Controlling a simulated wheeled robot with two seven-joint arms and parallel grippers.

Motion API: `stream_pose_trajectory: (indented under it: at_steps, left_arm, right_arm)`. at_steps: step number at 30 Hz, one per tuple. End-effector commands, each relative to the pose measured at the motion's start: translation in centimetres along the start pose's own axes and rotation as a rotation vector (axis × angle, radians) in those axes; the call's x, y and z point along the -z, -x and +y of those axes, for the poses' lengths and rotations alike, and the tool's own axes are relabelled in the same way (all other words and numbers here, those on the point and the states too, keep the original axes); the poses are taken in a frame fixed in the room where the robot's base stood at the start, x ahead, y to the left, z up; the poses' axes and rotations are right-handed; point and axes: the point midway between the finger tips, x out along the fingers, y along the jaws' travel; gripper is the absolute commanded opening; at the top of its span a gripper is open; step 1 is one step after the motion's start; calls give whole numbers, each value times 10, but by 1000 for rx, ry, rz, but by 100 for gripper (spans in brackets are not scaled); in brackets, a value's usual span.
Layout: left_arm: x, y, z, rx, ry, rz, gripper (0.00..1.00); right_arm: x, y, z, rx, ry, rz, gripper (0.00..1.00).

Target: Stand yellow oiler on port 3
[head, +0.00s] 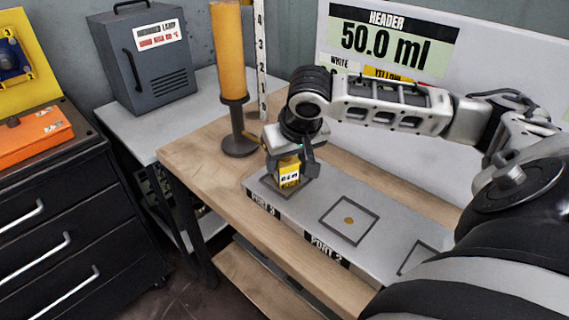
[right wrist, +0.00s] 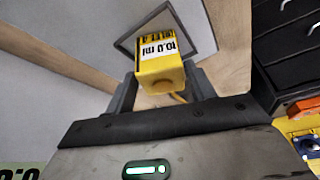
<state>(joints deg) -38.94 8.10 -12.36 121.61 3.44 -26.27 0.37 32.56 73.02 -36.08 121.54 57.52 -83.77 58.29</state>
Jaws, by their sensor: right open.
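The yellow oiler (head: 289,176) is a small yellow block with a white label. It stands at the far left end of the grey port bench, within the outlined square of port 3 (head: 264,204). In the right wrist view the oiler (right wrist: 161,62) shows its "10.0 ml" label, with the dark square outline behind it. My right gripper (head: 291,160) is above and around its upper part. Its jaws (right wrist: 161,92) are open, one finger on each side. The oiler's base contact is partly unclear. My left gripper is not in view.
An orange cylinder on a dark stand (head: 238,138) stands close behind the gripper, beside a numbered scale (head: 261,60). A grey cabinet (head: 147,58) and black drawers (head: 60,220) are at the left.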

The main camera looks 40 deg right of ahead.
Motion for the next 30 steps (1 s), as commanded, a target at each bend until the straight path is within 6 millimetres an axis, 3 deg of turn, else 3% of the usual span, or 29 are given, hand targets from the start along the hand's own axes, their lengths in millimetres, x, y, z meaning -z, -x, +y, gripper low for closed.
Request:
stream_pose_trajectory:
  at_steps: [1,6,12,18,30]
  left_arm:
    - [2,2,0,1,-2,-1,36]
    - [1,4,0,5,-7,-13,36]
    - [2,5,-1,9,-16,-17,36]
    - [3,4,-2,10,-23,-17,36]
    - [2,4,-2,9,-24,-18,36]
  right_arm:
    - [2,15,0,1,2,5,54]
    - [2,53,0,2,1,7,54]
    - [2,84,-1,3,1,6,54]
    - [1,93,-1,4,1,3,54]
    - [1,93,-1,4,1,3,54]
